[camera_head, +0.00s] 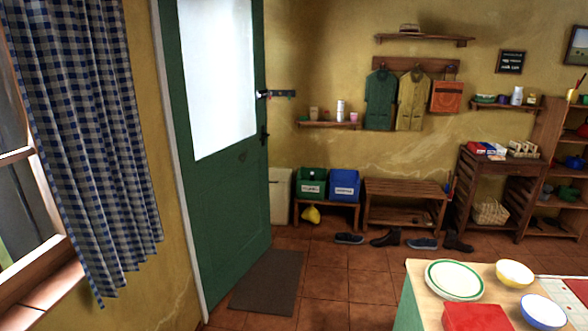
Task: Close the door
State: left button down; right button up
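The door (226,195) is green with a large pale glass pane in its upper part. It stands at the left, seen at a slant, with a pale frame strip along its left side. A dark handle (264,135) is near its right edge. No frame shows along the right edge, and I cannot tell how far the door stands from its frame. Neither of my grippers is in view.
A dark doormat (268,282) lies on the tiled floor beside the door. Several shoes (386,238) lie before a wooden bench (405,188). A counter (414,290) with plates and bowls fills the lower right. Floor between mat and counter is clear.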

aim_at(227, 190)
jog(key=i, duration=2.5)
jog(key=i+j, duration=0.1)
jog(key=i, duration=2.45)
jog(key=l+z, duration=0.05)
jog(key=l, duration=0.05)
